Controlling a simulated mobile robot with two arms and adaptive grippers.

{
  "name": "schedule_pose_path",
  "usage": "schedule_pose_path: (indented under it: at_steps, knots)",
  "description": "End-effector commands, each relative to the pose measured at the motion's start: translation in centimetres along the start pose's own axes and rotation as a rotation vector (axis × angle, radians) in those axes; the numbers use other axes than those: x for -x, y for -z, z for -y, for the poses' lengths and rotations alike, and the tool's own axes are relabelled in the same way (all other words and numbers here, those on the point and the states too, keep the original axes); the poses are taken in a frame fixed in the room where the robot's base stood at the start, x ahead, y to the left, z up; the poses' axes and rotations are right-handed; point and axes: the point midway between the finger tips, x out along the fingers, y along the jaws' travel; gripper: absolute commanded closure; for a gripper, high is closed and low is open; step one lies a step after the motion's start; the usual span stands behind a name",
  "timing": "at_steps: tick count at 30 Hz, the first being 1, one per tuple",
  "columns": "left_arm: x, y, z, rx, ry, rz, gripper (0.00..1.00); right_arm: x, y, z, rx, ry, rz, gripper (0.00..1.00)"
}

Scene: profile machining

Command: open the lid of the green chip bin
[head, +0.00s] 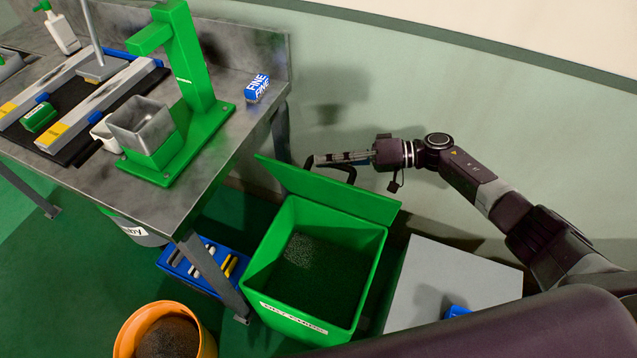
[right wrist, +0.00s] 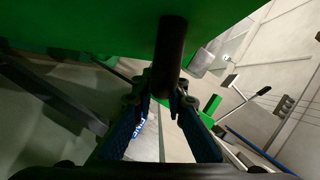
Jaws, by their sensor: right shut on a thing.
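The green chip bin (head: 263,270) stands on the floor, right of the workbench. Its green lid (head: 325,190) is swung up at the back edge and leans away from the opening, with dark chips (head: 318,275) visible inside. My right gripper (head: 322,160) is behind the lid's upper part. In the right wrist view my right gripper (right wrist: 163,98) is shut on the dark bar handle (right wrist: 170,50) of the lid, whose green underside or face fills the top. My left gripper is not in view.
An orange bucket (head: 130,325) and a blue tool tray (head: 185,262) are on the floor. A grey box (head: 455,275) stands right of the bin.

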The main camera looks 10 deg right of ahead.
Motion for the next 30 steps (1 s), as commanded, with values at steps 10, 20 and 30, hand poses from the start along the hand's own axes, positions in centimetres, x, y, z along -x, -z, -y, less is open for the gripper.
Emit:
schedule_pose_path:
  at_steps: [10, 20, 30]
  knots:
    - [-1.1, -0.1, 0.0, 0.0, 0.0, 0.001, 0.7, 0.8, 1.9, -0.7, 0.001, -0.004, -0.004, 1.0]
    - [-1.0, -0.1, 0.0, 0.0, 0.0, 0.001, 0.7, 0.8, 1.9, -0.8, 0.001, -0.005, -0.004, 0.87]
    - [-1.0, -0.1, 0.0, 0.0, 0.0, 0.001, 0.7, 0.8, 1.8, -0.7, 0.0, -0.003, -0.001, 0.7]
